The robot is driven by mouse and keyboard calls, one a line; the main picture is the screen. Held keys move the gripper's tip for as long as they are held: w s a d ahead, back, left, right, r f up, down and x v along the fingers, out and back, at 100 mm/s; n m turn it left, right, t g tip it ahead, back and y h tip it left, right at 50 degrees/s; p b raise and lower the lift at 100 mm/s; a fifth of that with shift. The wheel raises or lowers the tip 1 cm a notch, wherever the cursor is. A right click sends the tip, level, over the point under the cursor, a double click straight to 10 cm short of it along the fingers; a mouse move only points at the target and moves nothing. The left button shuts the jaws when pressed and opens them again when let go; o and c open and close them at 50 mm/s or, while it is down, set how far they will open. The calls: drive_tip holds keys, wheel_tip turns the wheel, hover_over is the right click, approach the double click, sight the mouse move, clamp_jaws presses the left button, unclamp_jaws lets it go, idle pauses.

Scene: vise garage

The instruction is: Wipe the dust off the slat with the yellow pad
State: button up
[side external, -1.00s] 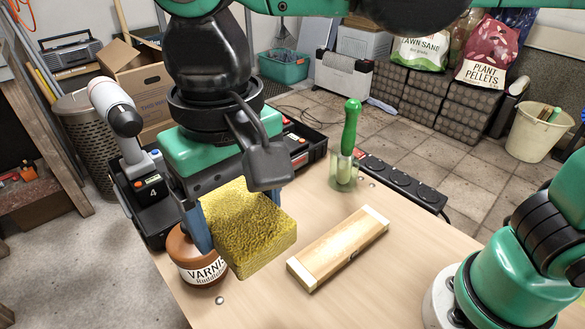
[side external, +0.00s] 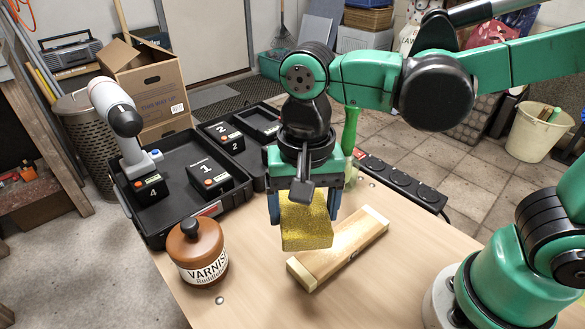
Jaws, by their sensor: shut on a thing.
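The yellow pad (side external: 306,222) is held between the fingers of my gripper (side external: 304,205), which is shut on it. The pad hangs over the far left part of the slat and hides some of it. I cannot tell whether the pad touches the slat. The slat (side external: 345,248) is a light wooden board with pale end pieces, lying at a slant on the workbench. Its near left end and far right end show. Dust on it is too faint to tell.
A brown varnish pot (side external: 199,252) stands at the left of the workbench (side external: 290,308). A black tray (side external: 170,215) with numbered blocks is behind it. A green-handled brush (side external: 350,130) stands behind my gripper, near a black power strip (side external: 400,182). The front bench area is clear.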

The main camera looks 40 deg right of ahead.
sight(321, 201)
drive_tip(key=shift+s+d+f+m, duration=0.15)
drive_tip(key=shift+d+f+m, duration=0.3)
drive_tip(key=shift+d+f, duration=0.15)
drive_tip(key=shift+s+d+f+m, duration=0.15)
drive_tip(key=shift+d+f+m, duration=0.35)
drive_tip(key=shift+d, duration=0.1)
drive_tip(key=shift+f, duration=3.6)
drive_tip(key=shift+d, duration=0.35)
drive_tip(key=shift+s+d+r, duration=0.15)
drive_tip(key=shift+d+r, duration=0.05)
drive_tip(key=shift+d, duration=1.15)
drive_tip(key=shift+s+d+r, duration=0.1)
drive_tip(key=shift+d+r, duration=0.1)
drive_tip(key=shift+d, duration=1.1)
drive_tip(key=shift+s+d, duration=0.15)
drive_tip(key=shift+d, duration=2.45)
drive_tip(key=shift+w+a+r, duration=0.1)
drive_tip(key=shift+w+a, duration=0.1)
drive_tip(key=shift+a, duration=2.6)
drive_tip(key=shift+w+a, duration=0.15)
drive_tip(key=shift+a, duration=2.6)
drive_tip(key=shift+a+r, duration=0.1)
drive_tip(key=shift+r, duration=0.2)
drive_tip(key=shift+w, duration=0.1)
drive_tip(key=shift+r, duration=3)
